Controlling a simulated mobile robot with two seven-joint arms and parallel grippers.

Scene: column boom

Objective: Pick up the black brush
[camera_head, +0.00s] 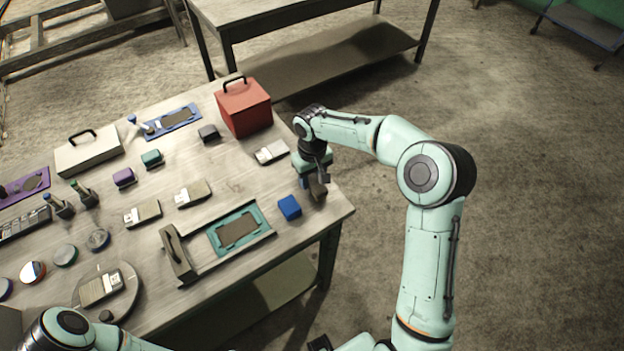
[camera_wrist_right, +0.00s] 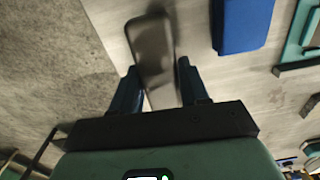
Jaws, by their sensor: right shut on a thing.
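My right gripper (camera_head: 313,181) is over the table's right edge, pointing down. It is shut on a dark oblong block, which I take to be the black brush (camera_head: 318,190). In the wrist view, the brush (camera_wrist_right: 152,45) shows grey-brown and blurred, running between the two fingers (camera_wrist_right: 158,85) and out beyond them. I cannot tell whether it touches the tabletop. My left arm shows at the lower left, but its gripper is out of the picture.
A blue block (camera_head: 290,207) lies close to the brush. A teal tray (camera_head: 240,230), a white-and-grey flat piece (camera_head: 271,152) and a red box (camera_head: 244,106) are nearby. The table (camera_head: 335,205) holds several other small items. Open floor lies to the right.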

